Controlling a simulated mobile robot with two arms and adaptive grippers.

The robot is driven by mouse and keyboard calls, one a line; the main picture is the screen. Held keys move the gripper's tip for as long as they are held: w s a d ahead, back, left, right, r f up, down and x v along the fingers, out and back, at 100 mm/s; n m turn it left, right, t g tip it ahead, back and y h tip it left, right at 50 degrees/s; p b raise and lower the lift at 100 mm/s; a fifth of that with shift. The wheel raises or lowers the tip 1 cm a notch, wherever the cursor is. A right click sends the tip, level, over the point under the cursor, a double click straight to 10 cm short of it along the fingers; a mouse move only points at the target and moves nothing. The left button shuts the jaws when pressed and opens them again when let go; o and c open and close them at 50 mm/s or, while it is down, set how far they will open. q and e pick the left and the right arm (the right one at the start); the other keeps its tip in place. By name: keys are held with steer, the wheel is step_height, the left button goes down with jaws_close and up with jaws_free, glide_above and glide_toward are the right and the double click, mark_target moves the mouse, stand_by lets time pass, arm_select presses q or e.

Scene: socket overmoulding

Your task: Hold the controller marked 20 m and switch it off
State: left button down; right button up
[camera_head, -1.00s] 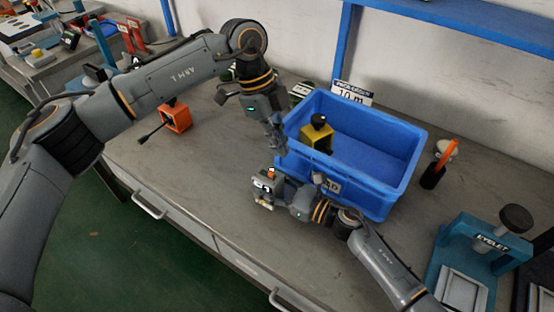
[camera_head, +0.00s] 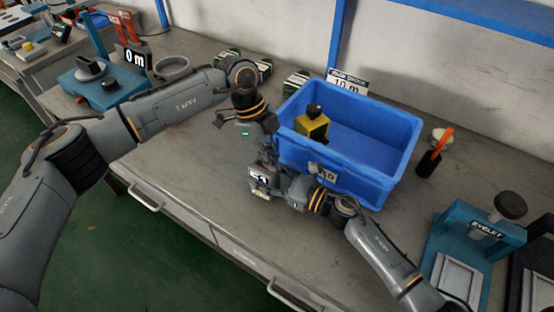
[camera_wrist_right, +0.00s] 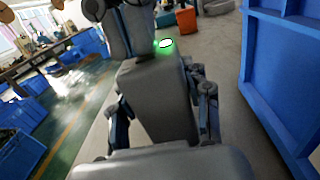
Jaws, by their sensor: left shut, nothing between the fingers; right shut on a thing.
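My right gripper (camera_head: 277,187) is shut on a grey controller (camera_head: 258,178) above the bench, in front of the blue crate. The controller has a white label or display whose text I cannot read. In the right wrist view the grey controller (camera_wrist_right: 160,100) sits between the fingers. A green-glowing light shows at its far end; I cannot tell whether it belongs to the controller or my left gripper. My left gripper (camera_head: 266,154) is shut and empty, pointing down just above the controller. Whether it touches is unclear.
The blue crate (camera_head: 365,177), with a 10 m sign (camera_head: 346,84) behind it, holds a yellow device (camera_head: 313,126) with a black knob. An orange box (camera_wrist_right: 186,20) stands on the bench. A teal press (camera_head: 480,235) is at right. The bench front is clear.

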mark_target(261, 164)
arm_select(q)
steer(key=shift+a, duration=0.1)
steer(key=shift+w+a, duration=0.45)
steer(key=shift+a, duration=0.15)
steer(key=shift+w+a, duration=0.4)
steer(key=shift+a, duration=0.2)
steer(key=shift+d, duration=0.1)
steer(key=shift+s+d, duration=0.2)
steer(key=shift+d, duration=0.05)
steer(key=shift+s+d, duration=0.45)
steer(key=shift+d, duration=0.2)
steer(key=shift+s+d, duration=0.4)
steer(key=shift+d, duration=0.2)
steer(key=shift+d+r, duration=0.1)
steer(key=shift+r, duration=0.6)
steer(key=v, duration=0.8)
steer(key=shift+r, duration=0.3)
arm_select(e)
steer(key=o, duration=1.3)
